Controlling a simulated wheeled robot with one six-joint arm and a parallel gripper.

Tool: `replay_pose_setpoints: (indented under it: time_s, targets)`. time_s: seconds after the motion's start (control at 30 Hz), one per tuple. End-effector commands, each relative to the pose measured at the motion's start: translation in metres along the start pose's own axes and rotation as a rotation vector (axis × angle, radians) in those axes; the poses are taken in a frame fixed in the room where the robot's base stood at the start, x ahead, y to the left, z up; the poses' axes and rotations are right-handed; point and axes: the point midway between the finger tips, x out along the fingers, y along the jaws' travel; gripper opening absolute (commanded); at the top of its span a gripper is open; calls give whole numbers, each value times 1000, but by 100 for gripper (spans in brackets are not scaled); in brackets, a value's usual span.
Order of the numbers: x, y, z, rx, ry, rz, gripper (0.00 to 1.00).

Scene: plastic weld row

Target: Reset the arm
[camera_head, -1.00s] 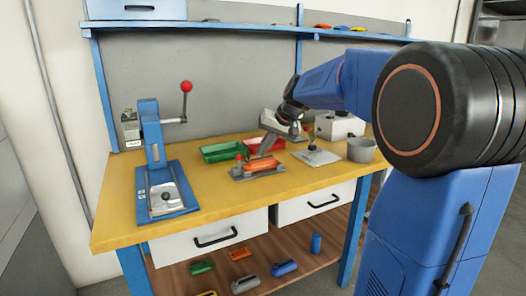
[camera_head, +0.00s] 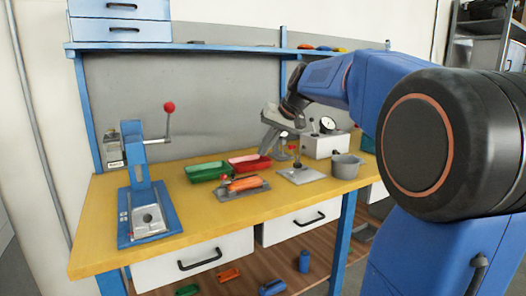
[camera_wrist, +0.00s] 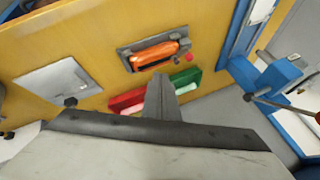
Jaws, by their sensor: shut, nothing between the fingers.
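My gripper (camera_head: 270,138) is above the yellow workbench (camera_head: 100,230) in the head view, with its fingers closed and empty. It hangs above and behind the grey fixture that holds an orange part (camera_head: 245,183), apart from both. In the wrist view the closed fingers (camera_wrist: 162,82) point towards the red tray (camera_wrist: 118,104) and green tray (camera_wrist: 187,78). The orange part also shows in the wrist view (camera_wrist: 155,54). My blue arm reaches in from the right in the head view.
A blue lever press (camera_head: 140,185) with a red knob stands at the left. The green tray (camera_head: 205,172), red tray, a grey plate with a post (camera_head: 300,175), a grey cup (camera_head: 346,167) and a white gauge box (camera_head: 322,146) are on the bench. A blue shelf (camera_head: 180,46) runs above.

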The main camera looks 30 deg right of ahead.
Motion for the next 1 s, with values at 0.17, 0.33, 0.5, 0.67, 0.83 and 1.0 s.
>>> replay_pose_setpoints:
  time_s: [0.17,0.33,0.5,0.67,0.83,1.0]
  targets:
    - [0,0,0,0,0,0,0]
    - [0,0,0,0,0,0,0]
    - [0,0,0,0,0,0,0]
    - [0,-3,10,-8,-3,6,0]
    - [0,-11,61,-46,-20,39,0]
    - [4,-12,134,-103,-44,90,0]
